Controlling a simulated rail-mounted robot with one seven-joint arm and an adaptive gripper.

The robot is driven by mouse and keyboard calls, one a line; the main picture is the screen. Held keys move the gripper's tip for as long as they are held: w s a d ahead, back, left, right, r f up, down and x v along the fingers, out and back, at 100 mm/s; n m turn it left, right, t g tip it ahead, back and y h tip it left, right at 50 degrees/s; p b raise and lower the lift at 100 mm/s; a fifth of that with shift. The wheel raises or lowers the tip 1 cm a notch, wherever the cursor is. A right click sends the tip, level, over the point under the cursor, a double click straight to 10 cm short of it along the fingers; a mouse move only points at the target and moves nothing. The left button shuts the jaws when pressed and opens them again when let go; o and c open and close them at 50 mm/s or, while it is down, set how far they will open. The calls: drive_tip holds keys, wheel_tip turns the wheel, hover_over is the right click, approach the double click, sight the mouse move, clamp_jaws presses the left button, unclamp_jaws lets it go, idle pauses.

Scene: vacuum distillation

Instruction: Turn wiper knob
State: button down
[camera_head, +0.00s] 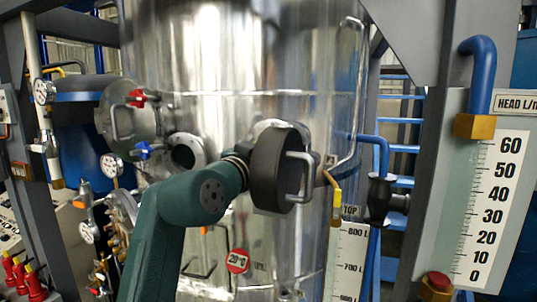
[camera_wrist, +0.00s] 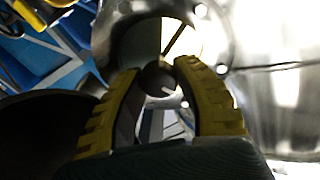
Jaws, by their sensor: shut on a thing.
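In the wrist view, my gripper (camera_wrist: 158,72) has its two yellow, ridged fingers closed around a small dark round knob (camera_wrist: 160,80). I take this to be the wiper knob. The fingers hide part of the knob's sides. In the head view, my teal arm reaches to the steel vessel (camera_head: 215,60). My gripper and the knob are hidden there behind a dark round part with a metal handle (camera_head: 275,172).
An open round port (camera_head: 185,152) and a flange with a red-knobbed fitting (camera_head: 137,97) lie left of my arm. A yellow-handled valve (camera_head: 336,205) and blue pipe (camera_head: 372,140) are close on the right. A scale panel (camera_head: 490,215) stands further right.

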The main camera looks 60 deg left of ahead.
drive_tip(key=n, duration=0.6)
drive_tip(key=shift+y, duration=0.3)
drive_tip(key=n+y, duration=0.1)
drive_tip(key=n, duration=0.4)
drive_tip(key=shift+a, duration=0.1)
drive_tip(key=shift+f+n, duration=0.1)
drive_tip(key=shift+n, duration=0.3)
drive_tip(key=c, duration=0.7)
unclamp_jaws()
drive_tip(key=v, duration=1.2)
drive_tip(key=shift+r, duration=0.2)
